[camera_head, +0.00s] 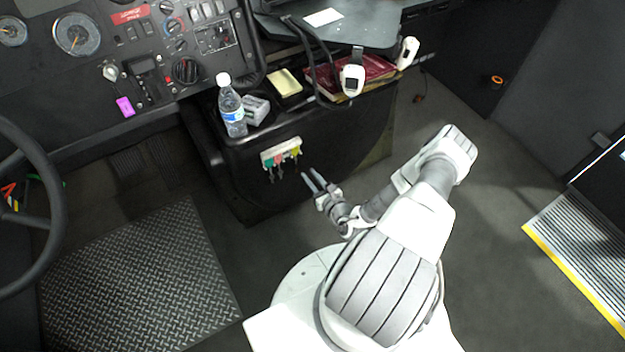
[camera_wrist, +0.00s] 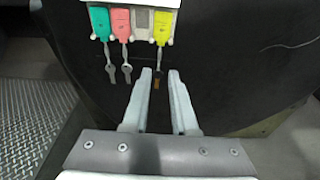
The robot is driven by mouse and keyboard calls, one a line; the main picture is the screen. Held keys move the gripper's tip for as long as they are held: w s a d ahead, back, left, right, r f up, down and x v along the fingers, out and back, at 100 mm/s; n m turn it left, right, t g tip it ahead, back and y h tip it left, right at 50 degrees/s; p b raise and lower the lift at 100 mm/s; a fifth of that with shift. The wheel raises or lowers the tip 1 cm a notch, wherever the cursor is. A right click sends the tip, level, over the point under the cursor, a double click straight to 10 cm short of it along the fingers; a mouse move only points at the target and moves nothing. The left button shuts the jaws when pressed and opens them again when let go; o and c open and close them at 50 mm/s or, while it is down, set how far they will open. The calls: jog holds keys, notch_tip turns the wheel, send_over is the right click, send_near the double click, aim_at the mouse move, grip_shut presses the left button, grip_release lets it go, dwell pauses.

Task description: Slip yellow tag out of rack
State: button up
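The yellow tag (camera_wrist: 163,27) hangs in the white rack (camera_wrist: 141,4) at the right end, with a brownish key below it. The tag also shows in the head view (camera_head: 295,152), on the rack (camera_head: 281,149) fixed to the dark console's front. A green tag (camera_wrist: 101,22) and a pink tag (camera_wrist: 121,24) with silver keys hang to its left. My gripper (camera_wrist: 160,72) is open and empty, below the yellow tag. Its fingers point toward the rack, and the yellow tag's key appears between the fingertips in the wrist view. In the head view my gripper (camera_head: 313,180) is apart from the rack.
The console top (camera_head: 262,128) holds a water bottle (camera_head: 231,107), a grey box (camera_head: 255,108), yellow notes (camera_head: 284,83) and a red book (camera_head: 365,72). The steering wheel (camera_head: 50,215) is at far left.

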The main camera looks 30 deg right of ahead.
aim_at(296, 159)
jog(key=shift+w+a+f+b, duration=0.1)
jog(key=shift+w+f+b, duration=0.25)
jog(key=shift+w, duration=0.9)
jog(key=shift+w+a+f+b, duration=0.15)
jog(key=shift+w+b, duration=0.45)
jog(key=shift+w, duration=0.7)
jog(key=shift+w+d+f+b, duration=0.1)
jog(key=shift+w+f+b, duration=0.25)
jog(key=shift+w, duration=0.9)
jog(key=shift+r, duration=0.1)
jog(key=shift+c, duration=0.3)
grip_shut()
